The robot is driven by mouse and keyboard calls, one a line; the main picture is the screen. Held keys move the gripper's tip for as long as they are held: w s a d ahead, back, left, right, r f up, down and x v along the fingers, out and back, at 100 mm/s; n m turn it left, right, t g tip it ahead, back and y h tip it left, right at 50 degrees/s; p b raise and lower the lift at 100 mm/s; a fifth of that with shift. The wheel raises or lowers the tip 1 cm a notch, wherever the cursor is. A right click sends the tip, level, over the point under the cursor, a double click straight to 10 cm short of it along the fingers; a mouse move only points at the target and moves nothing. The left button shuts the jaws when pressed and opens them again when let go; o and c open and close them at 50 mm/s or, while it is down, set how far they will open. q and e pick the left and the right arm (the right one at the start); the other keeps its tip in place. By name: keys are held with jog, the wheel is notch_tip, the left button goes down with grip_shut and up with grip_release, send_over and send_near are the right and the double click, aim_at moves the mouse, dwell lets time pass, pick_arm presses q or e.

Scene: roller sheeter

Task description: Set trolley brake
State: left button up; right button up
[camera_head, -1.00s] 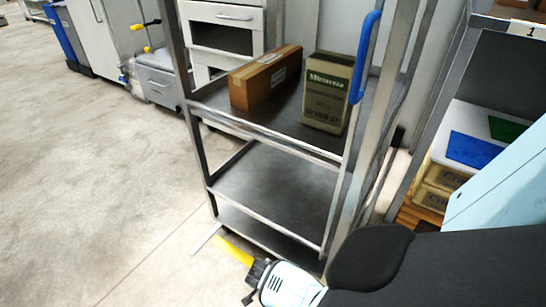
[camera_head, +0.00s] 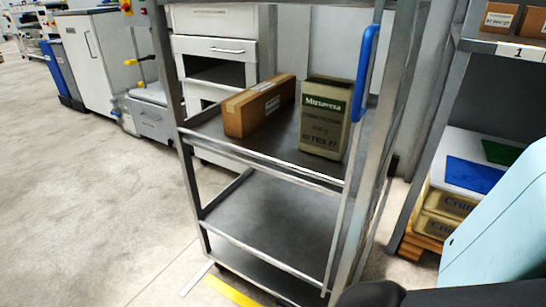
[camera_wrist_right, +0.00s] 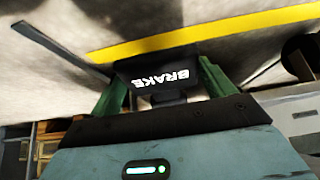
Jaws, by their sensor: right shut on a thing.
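The metal trolley (camera_head: 265,218) stands upright in the middle of the head view, with shelves and a blue handle (camera_head: 366,58) on its right post. A black brake pedal (camera_wrist_right: 165,68) marked "BRAKE" shows in the right wrist view. My right gripper (camera_wrist_right: 164,84) has its green fingers on both sides of the pedal and is shut on it. My left gripper is not in view.
A brown carton (camera_head: 258,105) and a green-and-tan box (camera_head: 326,116) sit on the trolley's upper shelf. Cabinets (camera_head: 212,50) are behind. Yellow tape (camera_head: 232,292) marks the floor; the floor at left is clear.

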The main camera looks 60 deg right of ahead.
jog(key=o, duration=1.3)
jog(key=p+v, duration=0.4)
jog(key=v, duration=0.3)
jog(key=shift+a+r, duration=0.2)
jog(key=shift+r, duration=0.15)
